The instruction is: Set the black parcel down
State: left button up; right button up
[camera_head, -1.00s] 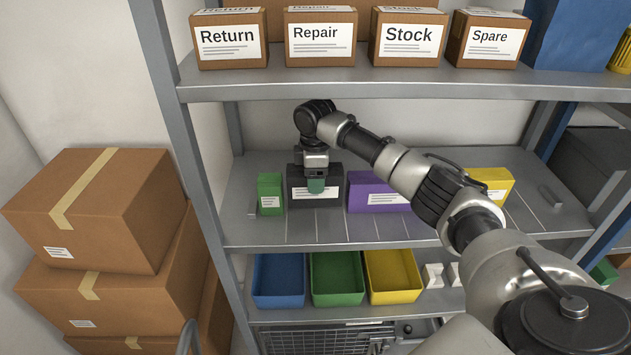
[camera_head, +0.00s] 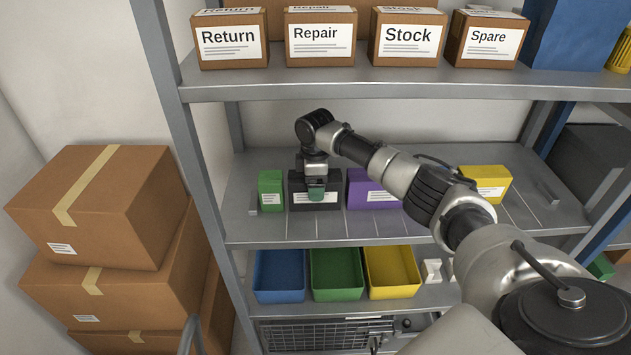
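The black parcel (camera_head: 300,196) with a white label is upright on or just above the middle shelf (camera_head: 270,228), between a green parcel (camera_head: 271,190) and a purple parcel (camera_head: 360,186). I cannot tell whether its base touches the shelf. My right gripper (camera_head: 316,186) comes down over it from above and is shut on it. One greenish fingertip lies against its front face; the other finger is hidden behind it. My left gripper is not in view.
A yellow parcel (camera_head: 485,184) stands farther right on this shelf. Labelled brown boxes (camera_head: 320,38) line the shelf above. Blue, green and yellow bins (camera_head: 337,273) sit below. Stacked cartons (camera_head: 110,205) stand left of the rack. The shelf's front strip is clear.

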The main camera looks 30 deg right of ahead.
jog(key=shift+o, duration=0.4)
jog(key=shift+r, duration=0.15)
notch_tip(320, 180, up, 8)
jog(key=shift+f+b, duration=0.2)
jog(key=shift+b, duration=0.6)
